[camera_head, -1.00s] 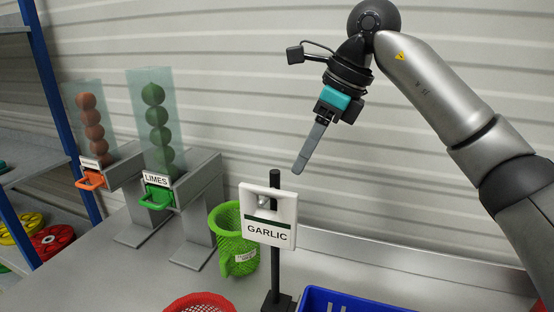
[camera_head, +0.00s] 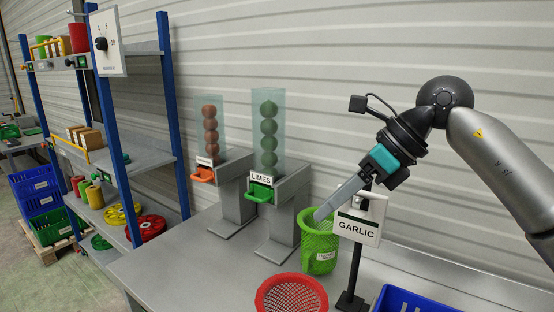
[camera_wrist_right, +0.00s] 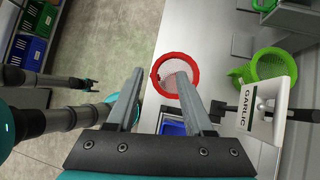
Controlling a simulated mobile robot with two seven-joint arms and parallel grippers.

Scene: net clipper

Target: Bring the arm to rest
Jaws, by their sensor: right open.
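My right gripper (camera_head: 318,215) comes in from the right, its fingers pointing down and left. The left arm is out of the head view.
The GARLIC sign (camera_head: 358,228) stands on a black post. The green mesh basket (camera_head: 318,250) and red mesh basket (camera_head: 292,295) sit close by, with a blue crate (camera_head: 415,303) at right. The LIMES dispenser (camera_head: 268,135) and an orange-handled dispenser (camera_head: 210,130) stand behind. Shelving (camera_head: 150,160) is at left.

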